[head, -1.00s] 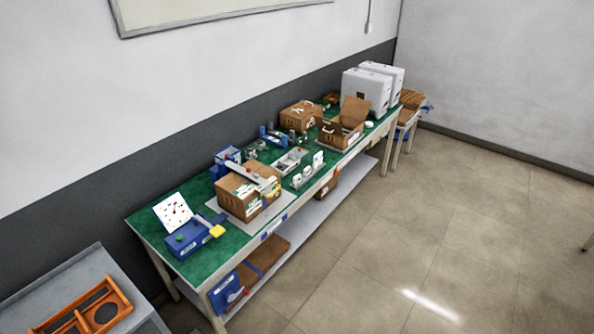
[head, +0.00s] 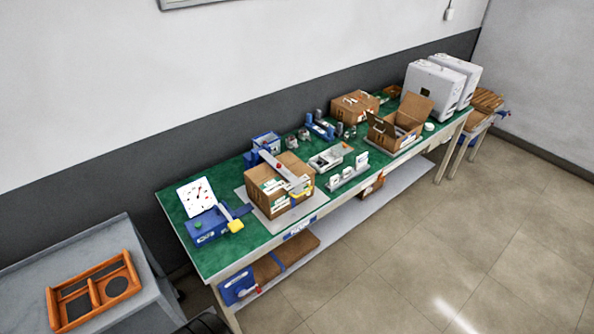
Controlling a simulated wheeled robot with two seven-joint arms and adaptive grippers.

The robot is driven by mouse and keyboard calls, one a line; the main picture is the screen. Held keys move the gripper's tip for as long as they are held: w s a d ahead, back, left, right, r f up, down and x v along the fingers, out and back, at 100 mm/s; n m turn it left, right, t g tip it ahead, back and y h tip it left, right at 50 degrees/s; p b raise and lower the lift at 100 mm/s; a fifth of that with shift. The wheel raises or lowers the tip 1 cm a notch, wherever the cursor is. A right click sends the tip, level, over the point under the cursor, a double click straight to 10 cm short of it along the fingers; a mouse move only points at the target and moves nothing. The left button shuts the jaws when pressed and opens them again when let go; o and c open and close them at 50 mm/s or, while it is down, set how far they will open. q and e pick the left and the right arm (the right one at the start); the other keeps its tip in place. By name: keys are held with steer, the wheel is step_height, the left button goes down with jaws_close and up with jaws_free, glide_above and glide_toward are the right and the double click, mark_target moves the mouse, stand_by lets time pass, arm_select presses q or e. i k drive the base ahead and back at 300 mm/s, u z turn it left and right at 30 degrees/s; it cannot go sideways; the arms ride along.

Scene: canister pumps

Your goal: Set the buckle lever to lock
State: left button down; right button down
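I cannot tell for sure which part is the buckle lever. A blue device (head: 207,226) with a green button and a yellow end piece (head: 235,226) stands at the near left end of the green bench, by a white board with red marks (head: 197,196). A second blue unit (head: 239,286) with a small red-tipped part sits on the lower shelf at the left. A cardboard box (head: 268,197) on the bench has a pale bar with a red dot and a yellow piece across it. Any lever's setting is too small to read. Neither gripper is in view.
The green bench (head: 236,262) runs along the wall. It carries an open carton (head: 381,134), another carton (head: 352,106), small metal parts and grey-white cases (head: 432,88). A grey table (head: 140,279) with an orange wooden tray (head: 93,289) is at lower left. Floor at right is clear.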

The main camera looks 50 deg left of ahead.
mark_target(278, 165)
steer(key=u, duration=0.45)
steer(key=i, duration=1)
steer(key=u, duration=0.75)
